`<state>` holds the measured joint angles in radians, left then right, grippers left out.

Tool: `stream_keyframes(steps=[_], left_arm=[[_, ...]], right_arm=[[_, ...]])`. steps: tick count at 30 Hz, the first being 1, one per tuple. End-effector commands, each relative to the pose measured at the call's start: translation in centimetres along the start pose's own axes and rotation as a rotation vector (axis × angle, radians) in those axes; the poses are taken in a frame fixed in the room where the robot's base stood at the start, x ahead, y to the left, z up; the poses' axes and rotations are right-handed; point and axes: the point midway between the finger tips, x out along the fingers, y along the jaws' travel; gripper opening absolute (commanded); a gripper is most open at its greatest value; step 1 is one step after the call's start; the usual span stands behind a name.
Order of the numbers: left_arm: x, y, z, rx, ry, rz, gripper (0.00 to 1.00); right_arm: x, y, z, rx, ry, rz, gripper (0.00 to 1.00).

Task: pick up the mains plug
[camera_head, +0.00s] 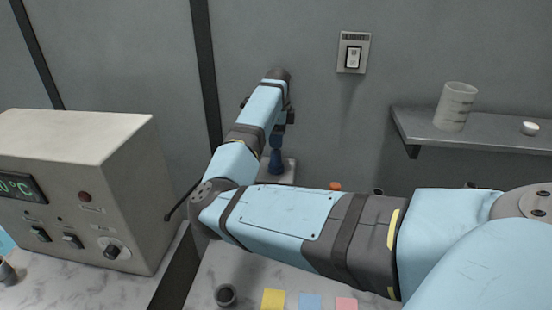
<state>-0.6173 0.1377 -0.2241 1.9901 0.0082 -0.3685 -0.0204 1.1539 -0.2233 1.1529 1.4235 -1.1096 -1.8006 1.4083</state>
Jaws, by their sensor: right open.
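My right arm comes in from the right, bends at the left and reaches toward the back wall. Its right gripper (281,128) is small, dark and partly hidden behind the forearm; it is open. Just below it a dark blue upright piece (276,162) stands on a pale grey block (290,172). I cannot tell whether the blue piece is touched by the gripper. No mains plug is clearly recognisable. A small orange thing (335,186) shows just above the arm's edge, its lower part hidden. My left gripper is not in view.
A grey control box (130,190) with knobs and a green display stands at the left. A light switch (353,53) is on the wall. A shelf (470,138) at the right holds a beaker (456,106) and a white cap (530,128). A dark cup (226,295) and coloured notes (310,301) lie in front.

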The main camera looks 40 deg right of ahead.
Motion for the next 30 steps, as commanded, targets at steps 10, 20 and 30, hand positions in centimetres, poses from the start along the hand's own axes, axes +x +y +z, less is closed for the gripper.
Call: stream_keyframes(steps=[10, 20, 30], left_arm=[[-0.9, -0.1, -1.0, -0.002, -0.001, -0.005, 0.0], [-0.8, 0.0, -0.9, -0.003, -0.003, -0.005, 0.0], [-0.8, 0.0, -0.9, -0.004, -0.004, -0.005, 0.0]], right_arm=[[4.4, 0.1, 0.3, -0.001, 0.0, 0.002, 0.64], [4.6, 0.1, 0.3, 0.0, 0.0, 0.001, 0.46], [4.6, 0.1, 0.3, 0.0, 0.0, 0.0, 0.09]])
